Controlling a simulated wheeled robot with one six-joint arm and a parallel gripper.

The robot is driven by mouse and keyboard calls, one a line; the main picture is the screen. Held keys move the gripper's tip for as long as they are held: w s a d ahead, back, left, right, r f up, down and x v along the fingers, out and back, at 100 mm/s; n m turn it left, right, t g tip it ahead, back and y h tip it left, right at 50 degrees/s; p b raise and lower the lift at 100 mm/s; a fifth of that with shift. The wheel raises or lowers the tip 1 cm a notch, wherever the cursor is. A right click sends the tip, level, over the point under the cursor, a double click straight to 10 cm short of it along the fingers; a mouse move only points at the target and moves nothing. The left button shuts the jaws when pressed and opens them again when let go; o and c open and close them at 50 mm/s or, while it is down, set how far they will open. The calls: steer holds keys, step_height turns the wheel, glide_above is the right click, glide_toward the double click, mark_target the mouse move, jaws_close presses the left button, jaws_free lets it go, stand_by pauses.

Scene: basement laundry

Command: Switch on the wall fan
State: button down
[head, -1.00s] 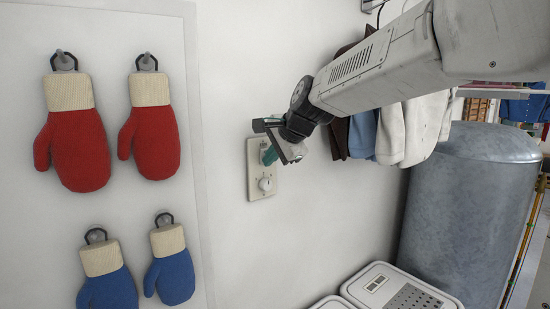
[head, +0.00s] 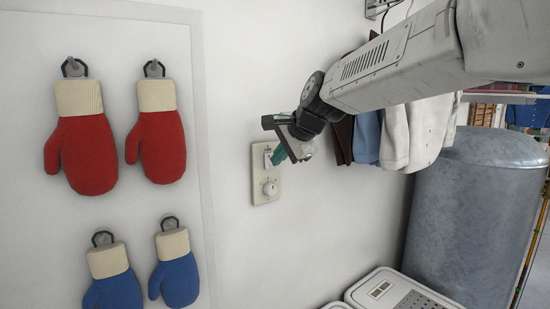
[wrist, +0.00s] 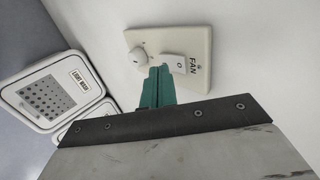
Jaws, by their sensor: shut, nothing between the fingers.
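A cream wall plate (head: 262,194) is on the white wall; it also shows in the wrist view (wrist: 200,40), where it is marked FAN. It carries a white rocker switch (wrist: 180,64) beside the FAN lettering and a round white knob (wrist: 136,58). The knob also shows in the head view (head: 269,188). My gripper (head: 279,156) has teal fingers, shut and empty, at the rocker end of the plate. In the wrist view the fingertips (wrist: 159,72) appear right by the rocker's edge, between it and the knob. I cannot tell whether they touch. The fan itself is not in view.
Red mittens (head: 88,155) and blue mittens (head: 175,280) hang on a panel at left. Clothes (head: 410,133) hang behind my arm. A grey tank (head: 470,210) stands at right. A lidded white bin (head: 385,290) is below; the wrist view shows a LIGHTS WASH label (wrist: 78,76).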

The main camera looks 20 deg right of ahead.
steer(key=f+v, duration=0.1)
steer(key=v, duration=1.1)
steer(key=shift+s+d, duration=0.25)
steer(key=shift+s, duration=0.1)
